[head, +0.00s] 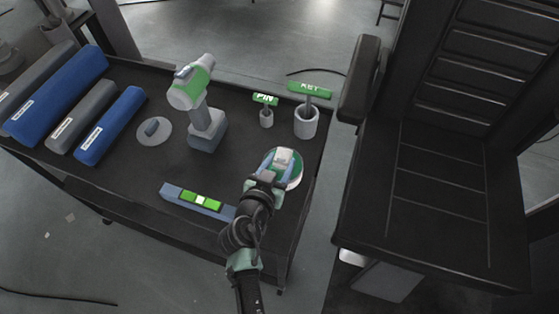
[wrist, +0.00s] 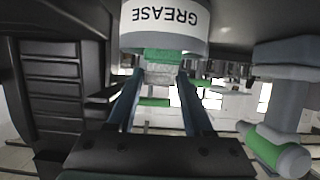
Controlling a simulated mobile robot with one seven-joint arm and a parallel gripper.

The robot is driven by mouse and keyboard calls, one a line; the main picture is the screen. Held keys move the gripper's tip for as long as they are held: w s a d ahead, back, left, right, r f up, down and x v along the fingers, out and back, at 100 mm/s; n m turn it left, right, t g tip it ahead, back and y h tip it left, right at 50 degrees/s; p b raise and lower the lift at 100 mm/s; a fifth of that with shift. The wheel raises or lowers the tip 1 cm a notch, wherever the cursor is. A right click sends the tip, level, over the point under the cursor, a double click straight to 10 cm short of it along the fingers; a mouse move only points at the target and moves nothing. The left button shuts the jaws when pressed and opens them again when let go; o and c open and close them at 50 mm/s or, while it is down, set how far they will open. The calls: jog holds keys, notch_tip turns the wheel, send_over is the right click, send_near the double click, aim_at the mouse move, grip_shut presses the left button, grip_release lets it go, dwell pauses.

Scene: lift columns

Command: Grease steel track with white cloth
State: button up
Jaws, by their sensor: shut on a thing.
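My gripper (head: 279,163) is shut on a small pale block, which looks like the white cloth (head: 284,156), over the grease tin at the cart's right front corner. In the wrist view the cloth (wrist: 159,73) is between my two blue fingers, with a green part at its tin end. The white tin (wrist: 165,25) is labelled GREASE, upside down in that view. The tin's rim (head: 297,182) and green top show around my gripper in the head view. I cannot tell whether the cloth touches the grease. I cannot pick out the steel track for certain.
The dark cart (head: 140,185) holds blue and grey rolls at left, a green-grey drill (head: 200,105), a blue bar with green blocks (head: 197,199), and PIN (head: 265,99) and KEY (head: 309,90) handles in cups. A dark panelled structure (head: 430,190) stands right, across a floor gap.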

aim_at(280, 164)
jog(key=shift+w+r+p, duration=0.1)
jog(key=shift+r+p, duration=2.05)
jog(key=shift+r, duration=1.25)
